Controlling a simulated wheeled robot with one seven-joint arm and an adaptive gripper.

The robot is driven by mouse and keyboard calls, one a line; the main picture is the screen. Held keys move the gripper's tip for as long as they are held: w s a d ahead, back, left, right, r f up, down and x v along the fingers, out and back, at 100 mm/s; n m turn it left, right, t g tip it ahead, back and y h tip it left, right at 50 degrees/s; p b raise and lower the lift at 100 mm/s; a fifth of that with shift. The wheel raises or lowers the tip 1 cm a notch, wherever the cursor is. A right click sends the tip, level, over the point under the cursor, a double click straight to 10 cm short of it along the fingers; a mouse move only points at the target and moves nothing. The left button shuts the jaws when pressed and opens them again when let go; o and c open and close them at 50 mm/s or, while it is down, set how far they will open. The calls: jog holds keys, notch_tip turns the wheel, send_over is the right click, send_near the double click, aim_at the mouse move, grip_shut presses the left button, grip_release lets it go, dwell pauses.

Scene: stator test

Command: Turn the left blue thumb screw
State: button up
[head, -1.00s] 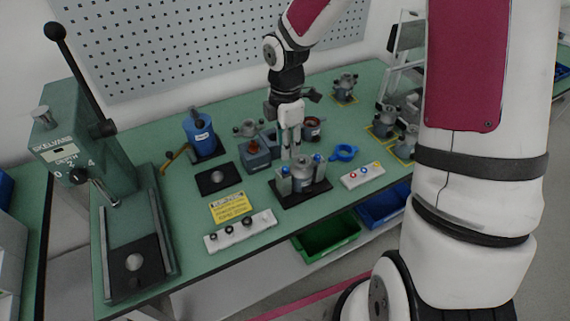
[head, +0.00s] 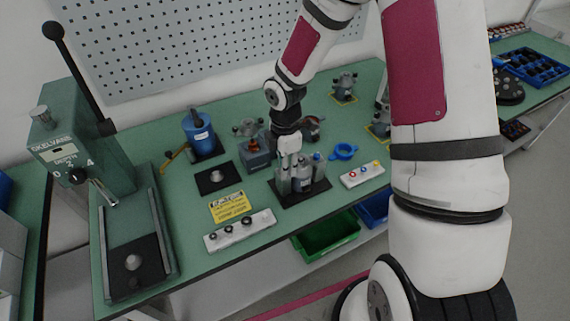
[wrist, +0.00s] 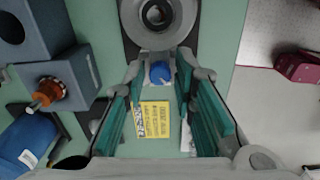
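The fixture (head: 305,184) stands on a black base plate on the green bench, holding a grey cylindrical part. My gripper (head: 290,174) points down at its left side. In the wrist view my gripper (wrist: 160,78) is open, with one green-padded finger on each side of the left blue thumb screw (wrist: 160,72). Gaps show between the screw and both fingers; I cannot tell the height between them. The grey part (wrist: 157,14) is at the top of that view. In the head view the fingers hide the left screw; the right blue thumb screw (head: 317,156) is visible.
A blue ring (head: 343,151) and a white button box (head: 362,174) lie right of the fixture. A yellow label (head: 230,207) and white knob strip (head: 240,231) lie to its left front. A grey block (head: 254,158) stands close behind left.

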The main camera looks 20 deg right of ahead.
grip_shut()
jog(key=shift+m, duration=0.3)
jog(key=m, duration=1)
dwell(0.4)
jog(key=o, duration=0.5)
grip_release()
